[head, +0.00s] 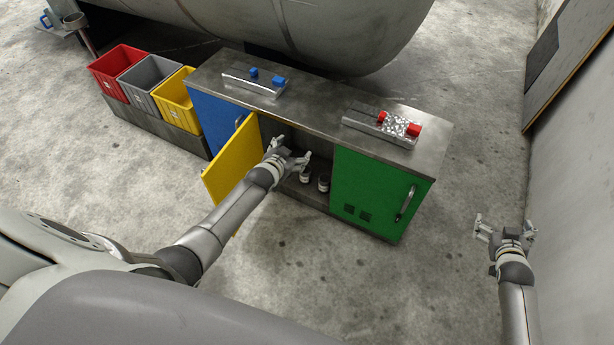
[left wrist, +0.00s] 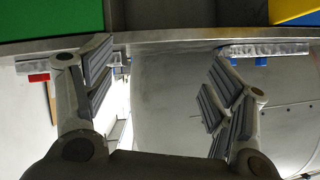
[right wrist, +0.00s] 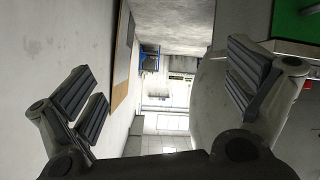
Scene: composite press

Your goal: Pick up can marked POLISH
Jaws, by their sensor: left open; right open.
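Two small dark cans with pale bands stand on the floor of the open middle compartment, a left can (head: 305,176) and a right can (head: 323,183). Their labels are too small to read, so I cannot tell which is marked POLISH. My left gripper (head: 290,152) is open and empty at the compartment's opening, above and left of the cans. Its open fingers also show in the left wrist view (left wrist: 160,85), where no can is visible. My right gripper (head: 506,228) is open and empty, far right of the cabinet near the wall; its fingers show in the right wrist view (right wrist: 162,88).
The yellow door (head: 232,172) stands open left of my left gripper. The blue door (head: 213,120) and green door (head: 375,190) are shut. Trays with blue parts (head: 255,86) and red parts (head: 382,128) lie on the metal top (head: 315,100). Red, grey and yellow bins stand left.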

